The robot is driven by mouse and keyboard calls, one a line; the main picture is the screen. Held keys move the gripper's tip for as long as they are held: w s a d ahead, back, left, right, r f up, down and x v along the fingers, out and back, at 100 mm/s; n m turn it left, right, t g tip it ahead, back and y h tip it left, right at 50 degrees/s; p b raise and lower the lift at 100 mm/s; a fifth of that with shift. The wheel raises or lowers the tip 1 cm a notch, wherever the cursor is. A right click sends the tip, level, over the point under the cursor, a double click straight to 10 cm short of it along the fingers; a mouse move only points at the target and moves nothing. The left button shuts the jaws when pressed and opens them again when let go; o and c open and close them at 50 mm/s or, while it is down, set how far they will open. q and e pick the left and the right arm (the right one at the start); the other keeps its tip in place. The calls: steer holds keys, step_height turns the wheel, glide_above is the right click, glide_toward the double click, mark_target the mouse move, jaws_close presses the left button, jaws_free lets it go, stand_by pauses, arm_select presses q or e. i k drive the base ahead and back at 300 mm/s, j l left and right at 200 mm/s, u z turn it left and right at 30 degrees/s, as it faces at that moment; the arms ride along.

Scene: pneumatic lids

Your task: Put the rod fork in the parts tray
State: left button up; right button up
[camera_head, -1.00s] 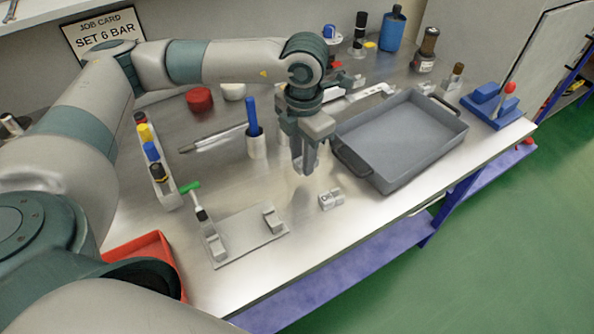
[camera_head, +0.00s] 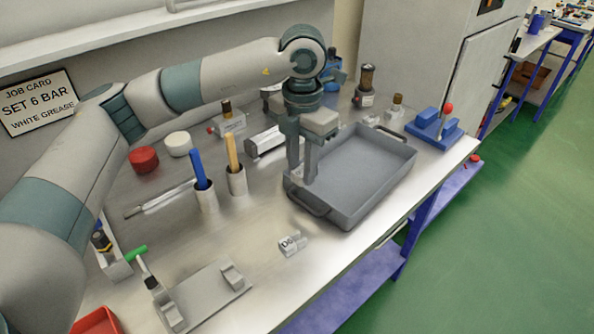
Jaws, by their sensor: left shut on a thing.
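My left gripper (camera_head: 302,163) points down over the left end of the grey parts tray (camera_head: 345,215), its fingertips near the tray's inner left side. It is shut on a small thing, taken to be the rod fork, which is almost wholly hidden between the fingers. I cannot tell whether the fingertips touch the tray. The tray is open, with a handle at its near left end, and the floor that shows is bare. My right gripper is not in view.
A small labelled metal block (camera_head: 291,243) lies left of the tray. Two cups hold a blue tool (camera_head: 199,170) and a tan-handled tool (camera_head: 232,152). A blue fixture with a red knob (camera_head: 446,108) stands right of the tray. A flat grey fixture (camera_head: 207,296) lies at the front.

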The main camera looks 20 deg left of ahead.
mark_target(384, 165)
steer(key=i+l+z, duration=0.1)
steer(key=l, duration=0.35)
steer(key=i+l+z, duration=0.1)
steer(key=i+l, duration=0.45)
steer(key=l, duration=0.25)
steer(key=z, duration=0.05)
